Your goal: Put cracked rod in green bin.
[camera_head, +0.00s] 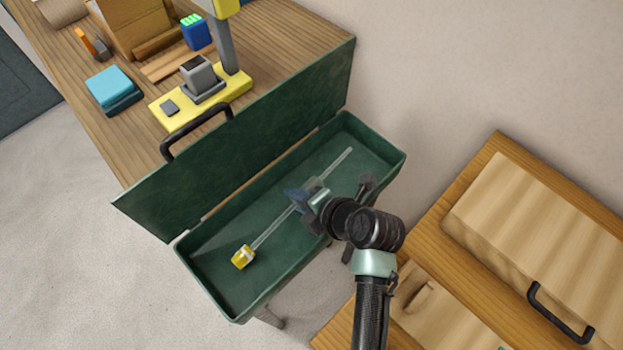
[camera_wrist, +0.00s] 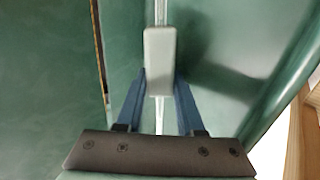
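The glass rod (camera_head: 268,233) is thin and clear, with a yellow block at its lower left end. It lies slantwise within the outline of the open green bin (camera_head: 213,300); how high it is above the floor of the bin I cannot tell. My gripper (camera_head: 308,197) is over the bin, at the rod's middle. In the wrist view my gripper's blue fingers (camera_wrist: 159,82) press from both sides on a pale grey block (camera_wrist: 159,60) on the rod (camera_wrist: 160,14). No crack is clear at this size.
The bin's lid (camera_head: 165,190) with a black handle stands open against the wooden workbench (camera_head: 95,125). A yellow stand (camera_head: 167,120), a teal box (camera_head: 111,87) and a blue holder (camera_head: 195,33) are on the bench. A wooden case (camera_head: 540,225) is at the right.

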